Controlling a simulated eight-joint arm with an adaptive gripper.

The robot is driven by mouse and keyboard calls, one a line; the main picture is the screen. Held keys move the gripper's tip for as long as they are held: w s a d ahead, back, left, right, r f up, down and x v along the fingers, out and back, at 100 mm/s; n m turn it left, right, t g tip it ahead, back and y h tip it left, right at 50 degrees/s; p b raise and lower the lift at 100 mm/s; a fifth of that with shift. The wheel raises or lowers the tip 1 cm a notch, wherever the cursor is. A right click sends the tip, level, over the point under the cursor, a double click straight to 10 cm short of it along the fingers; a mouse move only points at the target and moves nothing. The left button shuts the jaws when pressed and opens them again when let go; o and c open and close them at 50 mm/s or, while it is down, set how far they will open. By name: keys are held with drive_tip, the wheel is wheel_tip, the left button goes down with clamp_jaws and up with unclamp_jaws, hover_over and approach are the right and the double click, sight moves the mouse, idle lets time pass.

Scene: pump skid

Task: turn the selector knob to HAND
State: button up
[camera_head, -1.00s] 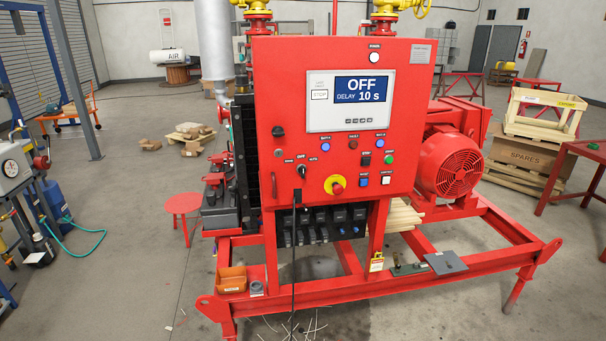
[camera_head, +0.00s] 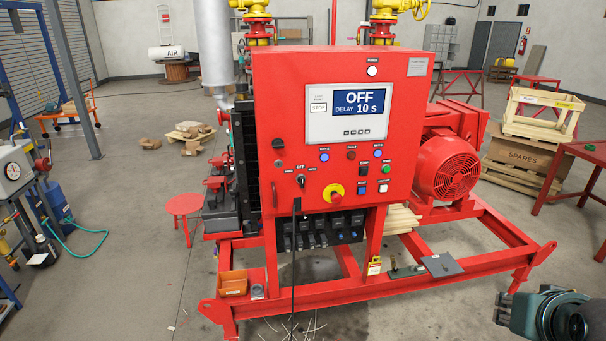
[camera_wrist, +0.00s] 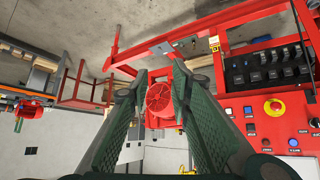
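The selector knob (camera_head: 301,180) is a small dark knob with a light mark, on the lower left of the red control panel (camera_head: 262,110). It looks upright, toward the OFF label above it; the small labels are hard to read. My gripper (camera_wrist: 161,75) shows in the wrist view with its two green fingers apart and nothing between them. The red motor (camera_wrist: 160,98) shows beyond the gap, at a distance. In the head view, a dark teal part of my arm is at the lower right, well away from the knob. The wrist view shows the panel at its right edge.
A red and yellow emergency stop (camera_head: 336,196) sits right of and below the knob. A black cable (camera_head: 294,260) hangs below it. The display (camera_head: 358,102) reads OFF, DELAY 10 s. The red skid frame (camera_head: 400,280) juts out low in front.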

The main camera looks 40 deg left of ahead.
drive_tip(key=w+a+r+n+y+p, duration=0.1)
drive_tip(key=w+a+r+p, duration=0.1)
drive_tip(key=w+a+r, duration=0.3)
drive_tip(key=w+a+n+y+p, duration=0.1)
drive_tip(key=w+a+p, duration=0.15)
drive_tip(key=a, duration=0.45)
drive_tip(key=n+t+y+p, duration=0.1)
drive_tip(key=n+y+p, duration=0.45)
drive_tip(key=p, duration=0.55)
approach(303, 179)
drive_tip(key=w, duration=0.1)
drive_tip(key=shift+a+f+m+y, duration=0.25)
drive_tip(key=shift+a+f+m, duration=0.1)
drive_tip(key=shift+a+m, duration=0.1)
drive_tip(key=shift+w+a, duration=0.1)
drive_tip(key=shift+w, duration=0.05)
drive_tip(key=shift+p+x, duration=0.3)
drive_tip(key=shift+x, duration=3.5)
drive_tip(key=shift+f, duration=0.1)
drive_tip(key=shift+c, duration=0.5)
